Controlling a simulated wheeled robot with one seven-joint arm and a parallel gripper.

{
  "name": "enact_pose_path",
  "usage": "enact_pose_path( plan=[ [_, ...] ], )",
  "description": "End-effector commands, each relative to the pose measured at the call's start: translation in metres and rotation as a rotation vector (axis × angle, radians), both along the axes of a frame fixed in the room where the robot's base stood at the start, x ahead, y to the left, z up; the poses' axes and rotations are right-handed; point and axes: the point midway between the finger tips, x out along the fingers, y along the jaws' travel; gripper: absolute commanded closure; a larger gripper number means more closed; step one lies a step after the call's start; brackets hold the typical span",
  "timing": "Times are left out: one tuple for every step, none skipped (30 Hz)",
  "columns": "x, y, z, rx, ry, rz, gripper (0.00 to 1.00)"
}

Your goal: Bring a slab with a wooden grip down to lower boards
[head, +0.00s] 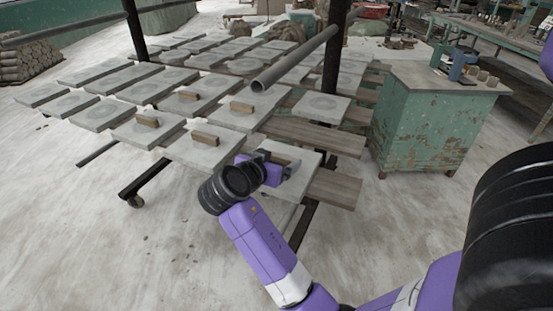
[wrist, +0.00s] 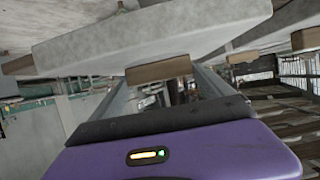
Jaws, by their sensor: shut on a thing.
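My gripper (head: 288,168) is at the near right end of the rack, shut on the wooden grip (wrist: 158,69) of a grey slab (head: 302,180). In the wrist view the picture is turned over, so the held slab (wrist: 150,38) fills the top with its grip between the fingers. In the head view my gripper covers most of the grip. I cannot tell whether the slab touches the board (head: 335,188) beside it. Other slabs with wooden grips (head: 204,138) lie to the left. Lower boards are mostly hidden under the top layer.
A grey pipe (head: 295,58) and dark posts (head: 334,60) rise above the rack. A green cabinet (head: 430,125) stands to the right. Bare wooden board (head: 320,135) shows behind the held slab. The floor in front and left is clear.

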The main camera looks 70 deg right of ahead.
Motion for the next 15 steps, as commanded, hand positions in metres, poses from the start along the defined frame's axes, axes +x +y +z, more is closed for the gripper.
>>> enact_pose_path(
  plan=[
    [0.0003,-0.0003,0.0011,-0.004,-0.003,0.0,0.82],
    [0.0003,-0.0003,0.0007,-0.004,-0.003,0.0,0.82],
    [0.0003,-0.0004,0.0003,-0.004,-0.003,0.0,0.82],
    [0.0003,-0.0003,0.0,-0.004,-0.003,0.0,0.82],
    [0.0003,-0.0003,-0.0003,-0.004,-0.003,0.0,0.82],
    [0.0003,-0.0003,-0.0006,-0.004,-0.003,0.0,0.82],
    [0.0003,-0.0003,-0.0008,-0.004,-0.003,0.0,0.82],
    [0.0003,-0.0003,-0.0008,-0.004,-0.003,0.0,0.82],
    [0.0003,-0.0003,-0.0009,-0.004,-0.003,0.0,0.82],
    [0.0002,-0.0003,-0.0009,-0.004,-0.002,0.0,0.82],
    [0.0002,-0.0003,-0.0009,-0.004,-0.002,0.0,0.82],
    [0.0002,-0.0003,-0.0009,-0.004,-0.002,0.0,0.82],
    [0.0002,-0.0003,-0.001,-0.003,-0.002,0.0,0.82],
    [0.0002,-0.0004,-0.001,-0.003,-0.002,0.0,0.82],
    [0.0002,-0.0003,-0.0011,-0.003,-0.002,0.0,0.07]
  ],
)
